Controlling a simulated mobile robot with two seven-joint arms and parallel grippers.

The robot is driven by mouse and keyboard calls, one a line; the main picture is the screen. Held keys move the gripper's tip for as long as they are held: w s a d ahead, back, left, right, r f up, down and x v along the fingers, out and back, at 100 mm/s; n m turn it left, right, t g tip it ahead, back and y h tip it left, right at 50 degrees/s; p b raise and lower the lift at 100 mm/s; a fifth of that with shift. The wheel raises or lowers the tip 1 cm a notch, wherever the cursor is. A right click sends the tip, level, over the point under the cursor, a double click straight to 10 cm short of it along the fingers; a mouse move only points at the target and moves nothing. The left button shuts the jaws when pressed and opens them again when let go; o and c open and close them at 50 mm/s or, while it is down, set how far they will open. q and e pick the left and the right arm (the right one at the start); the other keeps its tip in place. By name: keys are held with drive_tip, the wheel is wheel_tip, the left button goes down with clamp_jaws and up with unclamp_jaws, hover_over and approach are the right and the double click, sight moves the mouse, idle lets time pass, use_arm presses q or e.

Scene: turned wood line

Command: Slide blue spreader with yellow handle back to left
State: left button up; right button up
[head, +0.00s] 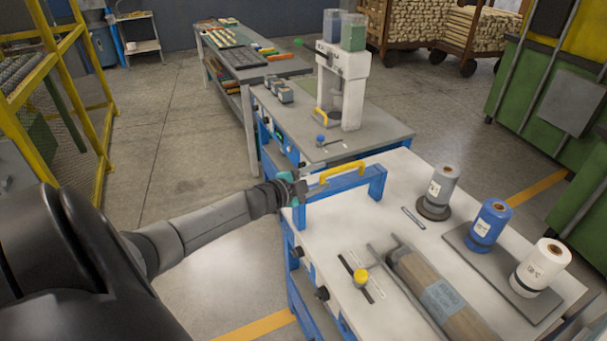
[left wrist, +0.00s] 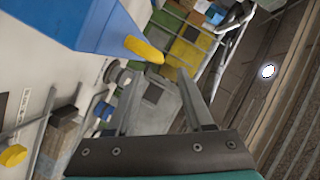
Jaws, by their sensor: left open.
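The blue spreader (head: 347,187) is a bridge-shaped block standing across the left part of the white tabletop. Its yellow handle (head: 342,172) is a bar along its top. My left gripper (head: 303,186) is at the spreader's left end, beside the handle's left end. In the left wrist view, the blue spreader (left wrist: 75,20) and the tip of the yellow handle (left wrist: 144,49) are at upper left. The open, empty fingers of my left gripper (left wrist: 158,76) point past the handle tip, with nothing between them. My right gripper is not in view.
The white table (head: 410,255) holds grey, blue (head: 490,226) and white (head: 541,267) rolls on the right. A wrapped brown block (head: 437,290) and a yellow knob (head: 361,277) are in front of the spreader. A grey table with a white machine (head: 343,85) stands behind.

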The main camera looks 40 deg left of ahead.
use_arm(q)
drive_tip(key=shift+p+v, duration=0.4)
drive_tip(key=shift+v, duration=2.45)
drive_tip(key=shift+w, duration=0.1)
